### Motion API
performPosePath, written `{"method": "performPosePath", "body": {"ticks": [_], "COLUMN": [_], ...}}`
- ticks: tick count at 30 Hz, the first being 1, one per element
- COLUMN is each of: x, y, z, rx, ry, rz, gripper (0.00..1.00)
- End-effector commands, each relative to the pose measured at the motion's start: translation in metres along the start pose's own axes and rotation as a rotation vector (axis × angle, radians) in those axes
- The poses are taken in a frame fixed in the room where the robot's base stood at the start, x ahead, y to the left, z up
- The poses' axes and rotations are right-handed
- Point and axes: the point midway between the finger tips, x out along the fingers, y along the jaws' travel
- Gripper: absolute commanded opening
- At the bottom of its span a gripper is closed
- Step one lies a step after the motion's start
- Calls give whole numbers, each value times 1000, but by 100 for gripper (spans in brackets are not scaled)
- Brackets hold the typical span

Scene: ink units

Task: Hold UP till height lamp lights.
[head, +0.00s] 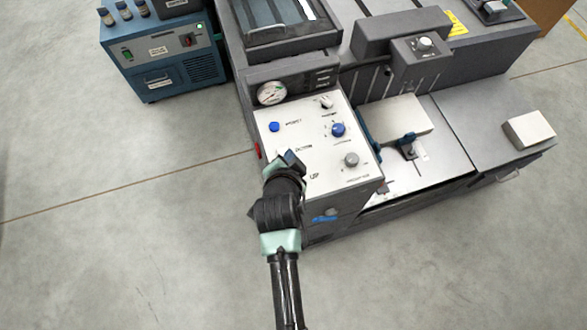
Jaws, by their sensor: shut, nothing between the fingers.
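My gripper (291,159) is shut and empty, over the left lower part of the white control panel (300,130). Its tip covers a spot beside the small middle print on the panel; whether it touches the panel I cannot tell. A short dark marking near the lower middle of the panel may read UP, but it is too small to be sure. A UP button may be hidden behind my gripper. A blue button (274,127) shows at the panel's upper left. I cannot make out a lit height lamp.
The panel also bears a blue knob (338,130), a grey knob (351,160) and a dial gauge (271,93) above. Right of it lies a paper stack (398,120); a white block (528,130) sits farther right. A blue unit (165,60) stands upper left. Left floor is clear.

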Motion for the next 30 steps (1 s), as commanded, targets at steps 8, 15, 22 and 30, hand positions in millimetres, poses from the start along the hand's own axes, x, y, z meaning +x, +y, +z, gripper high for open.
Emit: {"method": "performPosePath", "body": {"ticks": [8, 15, 22, 30], "x": [-10, -10, -7, 11], "y": [10, 11, 13, 27], "z": [2, 3, 5, 19], "rx": [16, 17, 17, 16], "ry": [-23, -23, -23, -23], "rz": [43, 44, 43, 43], "gripper": [0, 0, 0, 0]}}
